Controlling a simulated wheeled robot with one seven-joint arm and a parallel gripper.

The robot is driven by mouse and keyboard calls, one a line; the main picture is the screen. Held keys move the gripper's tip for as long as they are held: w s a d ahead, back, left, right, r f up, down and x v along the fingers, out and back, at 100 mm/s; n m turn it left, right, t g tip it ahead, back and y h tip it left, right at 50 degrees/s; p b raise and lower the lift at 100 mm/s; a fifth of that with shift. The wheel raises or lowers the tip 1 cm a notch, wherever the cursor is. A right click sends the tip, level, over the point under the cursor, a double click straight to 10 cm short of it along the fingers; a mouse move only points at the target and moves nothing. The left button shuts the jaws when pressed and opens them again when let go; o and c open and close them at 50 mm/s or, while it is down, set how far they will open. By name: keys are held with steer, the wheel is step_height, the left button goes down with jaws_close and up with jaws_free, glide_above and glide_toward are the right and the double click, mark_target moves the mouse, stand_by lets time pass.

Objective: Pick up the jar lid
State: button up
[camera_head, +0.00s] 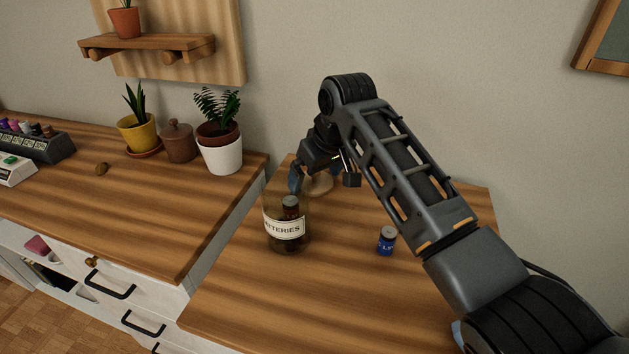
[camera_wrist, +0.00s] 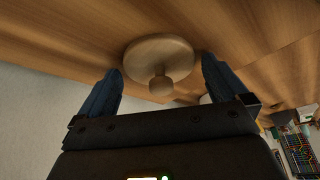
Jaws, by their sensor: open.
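The jar lid (camera_wrist: 158,55) is a round, pale wooden disc with a knob, lying on the desk top (camera_head: 340,290) in the wrist view. Its knob points toward my gripper, between the two blue fingers. In the head view the lid (camera_head: 321,184) shows only partly, behind my gripper and the glass jar. My gripper (camera_head: 297,180) is open and empty, with its fingers spread on either side of the lid's knob in the wrist view (camera_wrist: 160,66). I cannot tell how far the fingertips are from the lid.
A glass jar labelled for batteries (camera_head: 285,229) stands close in front of my gripper, with dark items inside. A small blue battery (camera_head: 386,240) stands upright to its right. The desk front is clear. A side counter (camera_head: 120,215) with potted plants is at left.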

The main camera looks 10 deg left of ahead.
steer(key=shift+c, duration=0.5)
steer(key=c, duration=0.7)
steer(key=shift+c, duration=0.3)
